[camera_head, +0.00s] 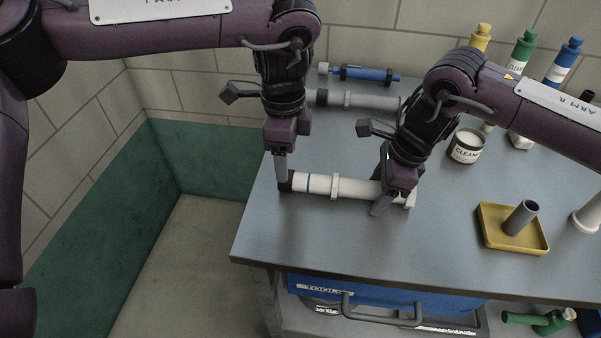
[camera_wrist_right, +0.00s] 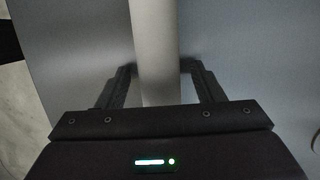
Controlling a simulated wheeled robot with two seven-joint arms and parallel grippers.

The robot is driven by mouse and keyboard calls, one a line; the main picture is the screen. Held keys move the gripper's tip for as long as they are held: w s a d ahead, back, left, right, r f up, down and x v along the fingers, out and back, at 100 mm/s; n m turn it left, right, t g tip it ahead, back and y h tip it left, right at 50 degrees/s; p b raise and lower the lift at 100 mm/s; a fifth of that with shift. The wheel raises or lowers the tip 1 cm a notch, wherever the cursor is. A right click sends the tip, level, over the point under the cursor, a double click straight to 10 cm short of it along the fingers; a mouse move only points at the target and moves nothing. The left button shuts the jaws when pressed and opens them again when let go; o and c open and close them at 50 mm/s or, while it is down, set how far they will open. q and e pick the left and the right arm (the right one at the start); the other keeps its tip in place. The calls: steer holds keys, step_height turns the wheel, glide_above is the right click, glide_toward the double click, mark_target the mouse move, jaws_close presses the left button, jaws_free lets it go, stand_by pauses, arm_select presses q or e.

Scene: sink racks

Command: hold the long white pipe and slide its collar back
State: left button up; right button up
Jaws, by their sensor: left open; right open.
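The long white pipe (camera_head: 358,189) lies on the grey bench, roughly left to right in the head view. It has a raised white collar (camera_head: 335,187) near its middle, a blue ring to the left of that, and a dark left end. My left gripper (camera_head: 284,182) is open and points down at the dark left end. My right gripper (camera_head: 383,200) is open and low over the right part of the pipe. In the right wrist view the pipe (camera_wrist_right: 154,50) runs between the two open fingers (camera_wrist_right: 158,85), with a gap on each side. The collar is not visible there.
Behind lie a grey pipe (camera_head: 370,101) and a blue tube (camera_head: 372,75). To the right stand a cleaner tin (camera_head: 466,147), several bottles (camera_head: 522,52) and a yellow tray (camera_head: 490,237) with a grey cylinder (camera_head: 521,217). The bench front between pipe and edge is clear.

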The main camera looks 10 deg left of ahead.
steer(key=v, duration=1.2)
